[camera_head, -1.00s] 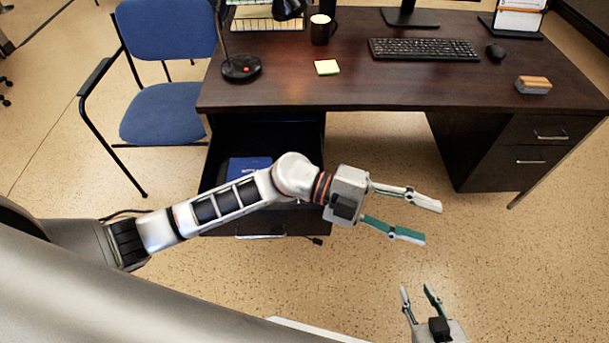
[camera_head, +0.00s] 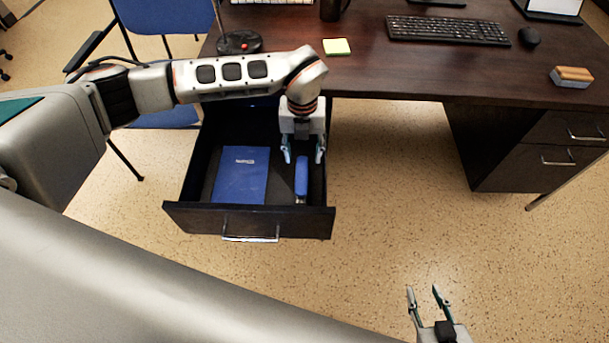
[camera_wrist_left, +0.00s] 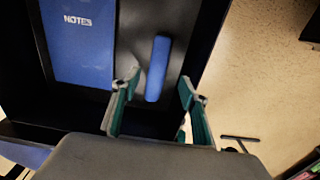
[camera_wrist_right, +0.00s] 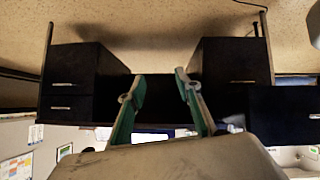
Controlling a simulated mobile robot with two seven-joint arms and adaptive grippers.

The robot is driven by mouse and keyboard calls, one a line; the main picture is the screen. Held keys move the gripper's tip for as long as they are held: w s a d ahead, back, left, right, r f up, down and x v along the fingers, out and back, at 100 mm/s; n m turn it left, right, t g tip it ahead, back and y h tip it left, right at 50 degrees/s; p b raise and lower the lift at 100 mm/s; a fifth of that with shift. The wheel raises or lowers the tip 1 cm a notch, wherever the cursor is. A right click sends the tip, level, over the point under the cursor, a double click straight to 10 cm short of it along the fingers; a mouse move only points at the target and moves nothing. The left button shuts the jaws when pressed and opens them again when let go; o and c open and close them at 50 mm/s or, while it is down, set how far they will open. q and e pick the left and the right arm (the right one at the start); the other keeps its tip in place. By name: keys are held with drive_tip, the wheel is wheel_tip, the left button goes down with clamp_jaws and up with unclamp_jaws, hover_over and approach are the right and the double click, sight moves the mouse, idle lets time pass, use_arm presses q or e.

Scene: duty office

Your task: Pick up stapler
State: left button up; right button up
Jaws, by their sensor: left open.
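The stapler (camera_head: 301,178) is a narrow blue bar lying in the open drawer, near the drawer's right wall. In the left wrist view the stapler (camera_wrist_left: 158,68) lies lengthwise between the fingertips' directions. My left gripper (camera_head: 303,158) points down over the drawer, at the stapler's far end. Its fingers (camera_wrist_left: 158,92) are apart, one to each side of the stapler, not visibly touching it. My right gripper (camera_head: 428,292) is open and empty over the floor at the bottom of the head view. Its spread fingers also show in the right wrist view (camera_wrist_right: 158,85).
The drawer (camera_head: 184,212) is pulled out from the dark desk (camera_head: 400,75). A blue notebook (camera_head: 241,175) lies in it left of the stapler. The desk carries a keyboard (camera_head: 447,30), sticky notes (camera_head: 337,47) and a wooden-topped block (camera_head: 571,77). Floor right of the drawer is clear.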

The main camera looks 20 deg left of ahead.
sight(302, 169)
use_arm(q)
wheel_tip(302, 169, down, 3)
drive_tip(key=shift+s+r+b, duration=0.1)
drive_tip(key=shift+b, duration=0.2)
drive_tip(key=shift+a+f, duration=0.1)
drive_tip(key=shift+f, duration=0.5)
wheel_tip(302, 169, down, 5)
drive_tip(key=shift+a+r+b, duration=0.1)
drive_tip(key=shift+r+b, duration=0.1)
drive_tip(key=shift+b, duration=0.65)
drive_tip(key=shift+f, duration=0.1)
drive_tip(key=shift+w, duration=0.2)
drive_tip(key=c, duration=1.1)
clamp_jaws()
use_arm(e)
drive_tip(key=shift+w+a+f, duration=0.1)
drive_tip(key=shift+w+a, duration=0.25)
drive_tip(key=shift+w, duration=0.15)
